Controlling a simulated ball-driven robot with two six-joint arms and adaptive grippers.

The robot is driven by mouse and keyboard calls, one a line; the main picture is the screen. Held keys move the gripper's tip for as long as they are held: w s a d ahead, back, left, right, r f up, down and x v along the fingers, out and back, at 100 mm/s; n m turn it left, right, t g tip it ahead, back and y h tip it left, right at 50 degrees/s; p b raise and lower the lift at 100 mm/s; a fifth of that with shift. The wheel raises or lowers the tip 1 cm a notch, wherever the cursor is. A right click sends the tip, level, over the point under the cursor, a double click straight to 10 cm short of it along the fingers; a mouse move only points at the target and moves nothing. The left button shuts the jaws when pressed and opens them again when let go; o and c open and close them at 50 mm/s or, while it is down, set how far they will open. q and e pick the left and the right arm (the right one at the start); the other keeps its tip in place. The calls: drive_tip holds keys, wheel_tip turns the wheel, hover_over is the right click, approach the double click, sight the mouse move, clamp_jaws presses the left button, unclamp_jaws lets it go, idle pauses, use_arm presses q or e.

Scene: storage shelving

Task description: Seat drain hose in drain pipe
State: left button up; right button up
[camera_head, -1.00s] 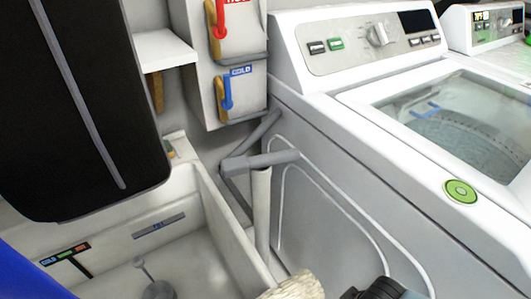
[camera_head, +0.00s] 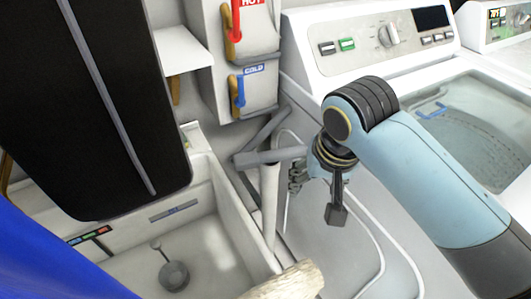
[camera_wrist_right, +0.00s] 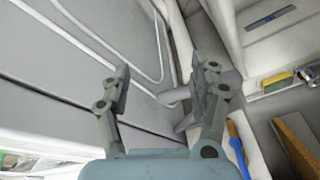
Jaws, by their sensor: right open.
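The grey drain hose (camera_head: 270,157) lies roughly level across the mouth of the upright off-white drain pipe (camera_head: 268,205), between sink and washer. Its free end sticks out to the right of the pipe. I cannot see any of it inside the pipe. My right gripper (camera_head: 296,178) is just right of and slightly below that end, partly hidden behind its own wrist. In the right wrist view, my right gripper (camera_wrist_right: 162,68) is open and empty, and the hose end (camera_wrist_right: 172,96) shows between and beyond its fingers. My left gripper is out of view.
The washer (camera_head: 345,240) stands close on the right and the sink (camera_head: 225,190) on the left, leaving a narrow gap. Red and blue valve handles (camera_head: 240,90) are on the box above. A large black panel (camera_head: 110,100) fills the upper left.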

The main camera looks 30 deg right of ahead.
sight(249, 156)
drive_tip(key=w+a+r+m, duration=0.1)
drive_tip(key=w+m, duration=0.3)
drive_tip(key=w, duration=0.1)
drive_tip(key=w+a+m, duration=0.1)
drive_tip(key=w+m, duration=0.4)
drive_tip(key=w, duration=0.1)
drive_tip(key=w+a+r+m+g, duration=0.1)
drive_tip(key=w+m, duration=0.4)
drive_tip(key=w, duration=0.1)
drive_tip(key=shift+a+r, duration=0.1)
drive_tip(key=shift+r, duration=0.2)
drive_tip(key=shift+w+f, duration=0.2)
drive_tip(key=f, duration=0.4)
drive_tip(key=shift+w+f, duration=0.35)
drive_tip(key=shift+f, duration=0.05)
drive_tip(key=f, duration=0.5)
drive_tip(key=shift+w+a+f+b, duration=0.15)
drive_tip(key=shift+w+a+b, duration=0.1)
drive_tip(key=shift+w+b, duration=0.15)
clamp_jaws()
